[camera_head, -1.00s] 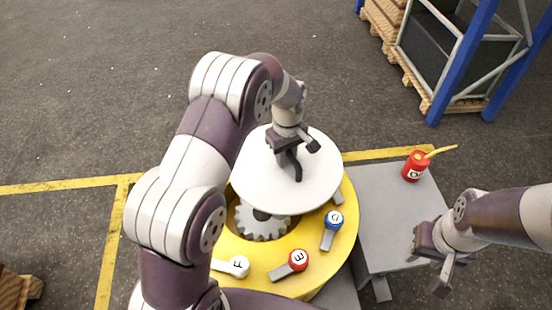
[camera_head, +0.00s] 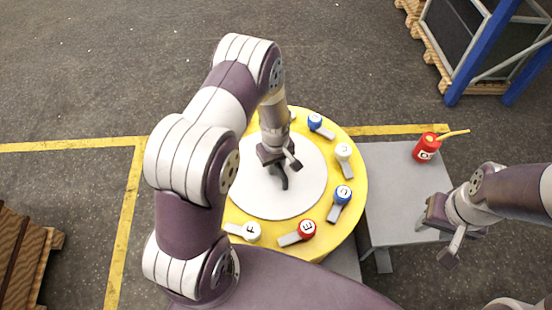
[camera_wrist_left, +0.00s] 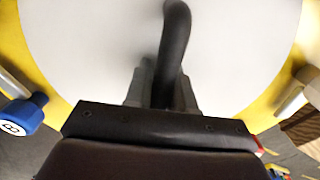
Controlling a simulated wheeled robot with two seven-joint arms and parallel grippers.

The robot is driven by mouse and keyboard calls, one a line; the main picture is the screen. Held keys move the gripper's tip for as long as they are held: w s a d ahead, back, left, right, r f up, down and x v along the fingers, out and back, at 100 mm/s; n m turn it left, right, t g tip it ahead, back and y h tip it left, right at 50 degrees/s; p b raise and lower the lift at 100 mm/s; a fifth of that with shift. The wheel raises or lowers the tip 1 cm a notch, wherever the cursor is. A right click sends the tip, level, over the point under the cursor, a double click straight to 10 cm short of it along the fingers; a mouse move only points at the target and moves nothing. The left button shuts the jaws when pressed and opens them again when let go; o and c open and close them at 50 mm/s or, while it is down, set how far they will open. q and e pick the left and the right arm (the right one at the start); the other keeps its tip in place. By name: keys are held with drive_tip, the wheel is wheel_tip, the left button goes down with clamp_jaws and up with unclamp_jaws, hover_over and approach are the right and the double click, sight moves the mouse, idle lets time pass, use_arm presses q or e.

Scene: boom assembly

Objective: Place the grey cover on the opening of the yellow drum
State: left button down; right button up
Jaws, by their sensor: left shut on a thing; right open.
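The grey cover (camera_head: 300,190) is a round pale disc with a dark curved handle (camera_wrist_left: 175,50). It lies over the middle of the yellow drum (camera_head: 346,222), and the drum's opening and gear are hidden beneath it. I cannot tell whether it is fully seated. My left gripper (camera_head: 280,168) is above the cover and shut on its handle; the left wrist view shows the fingers (camera_wrist_left: 160,88) around the handle's base. My right gripper (camera_head: 446,232) is open and empty beside the grey table, right of the drum.
Lettered clamps ring the drum's rim, among them a red one (camera_head: 306,230), a blue one (camera_head: 343,194) and white ones (camera_head: 251,231). A red can (camera_head: 427,147) with a yellow spout stands on the grey side table (camera_head: 385,185). A blue-framed rack (camera_head: 475,50) stands at the back right.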

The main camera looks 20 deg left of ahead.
use_arm(q)
drive_tip(key=c, duration=1)
unclamp_jaws()
drive_tip(key=shift+s, duration=0.15)
drive_tip(key=shift+o, duration=0.2)
drive_tip(key=shift+r, duration=0.15)
